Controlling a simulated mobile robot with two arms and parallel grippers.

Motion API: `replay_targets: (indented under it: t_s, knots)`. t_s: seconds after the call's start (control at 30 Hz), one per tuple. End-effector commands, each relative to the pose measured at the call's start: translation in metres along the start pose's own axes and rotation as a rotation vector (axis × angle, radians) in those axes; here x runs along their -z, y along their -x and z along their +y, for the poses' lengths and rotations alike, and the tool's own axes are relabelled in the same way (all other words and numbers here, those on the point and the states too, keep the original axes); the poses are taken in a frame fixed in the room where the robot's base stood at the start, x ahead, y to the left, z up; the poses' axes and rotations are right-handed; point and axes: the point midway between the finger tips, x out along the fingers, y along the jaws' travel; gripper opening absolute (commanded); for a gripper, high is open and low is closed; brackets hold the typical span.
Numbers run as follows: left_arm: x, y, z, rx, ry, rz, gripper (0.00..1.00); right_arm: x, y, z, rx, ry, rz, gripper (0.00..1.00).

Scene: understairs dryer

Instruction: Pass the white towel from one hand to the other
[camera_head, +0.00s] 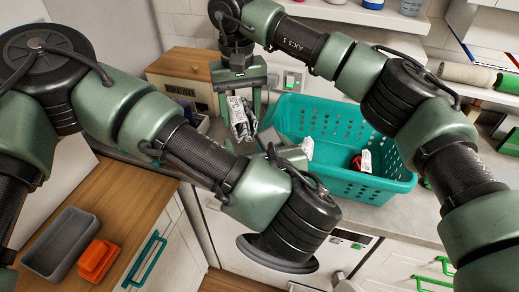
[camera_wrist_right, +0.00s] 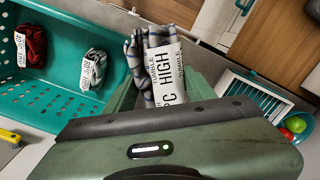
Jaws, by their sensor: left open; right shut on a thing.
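A rolled towel with pale grey-white stripes and a white printed label (camera_head: 239,122) hangs in my right gripper (camera_head: 238,100), which is shut on it above the counter, left of the basket. In the right wrist view the towel (camera_wrist_right: 135,62) sits at the fingers, its label reading "HIGH". My left gripper (camera_head: 287,153) is open, lower and to the right of the towel, apart from it, in front of the basket's near left corner. My left forearm partly hides the counter below.
A teal basket (camera_head: 320,118) holds a red towel (camera_wrist_right: 32,45) and another grey-white towel (camera_wrist_right: 95,66), both labelled. A wooden box (camera_head: 185,72) stands behind. A grey tray (camera_head: 60,243) and an orange container (camera_head: 97,260) are on the wooden top at left.

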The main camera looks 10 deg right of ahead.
Motion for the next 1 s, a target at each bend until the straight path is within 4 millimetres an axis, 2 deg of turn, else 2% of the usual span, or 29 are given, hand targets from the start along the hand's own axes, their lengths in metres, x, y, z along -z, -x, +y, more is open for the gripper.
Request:
replay_targets:
  t_s: [0.03, 0.2, 0.4, 0.6, 0.83, 0.87, 1.0]
  knots:
    - [-0.001, -0.011, 0.002, -0.006, 0.002, -0.001, 0.78, 0.0, 0.0, 0.0, 0.0, 0.0, 0.0, 0.11]
    - [-0.001, -0.043, 0.001, -0.004, 0.003, -0.001, 0.78, 0.0, 0.0, 0.0, 0.0, 0.0, 0.0, 0.11]
    - [-0.001, -0.069, 0.0, -0.002, 0.002, 0.0, 0.78, 0.0, 0.0, 0.0, 0.0, 0.0, 0.0, 0.11]
    - [0.0, -0.078, 0.0, 0.0, 0.001, 0.001, 0.78, 0.0, 0.0, 0.0, 0.0, 0.0, 0.0, 0.11]
    - [0.0, -0.078, 0.0, 0.0, 0.001, 0.001, 0.78, 0.0, 0.0, 0.0, 0.0, 0.0, 0.0, 0.11]
    - [0.0, -0.078, 0.0, 0.0, 0.001, 0.001, 0.72, 0.0, 0.0, 0.0, 0.0, 0.0, 0.0, 0.11]
    - [0.0, -0.078, 0.0, 0.001, 0.002, 0.001, 0.33, 0.0, 0.0, 0.0, 0.0, 0.0, 0.001, 0.11]
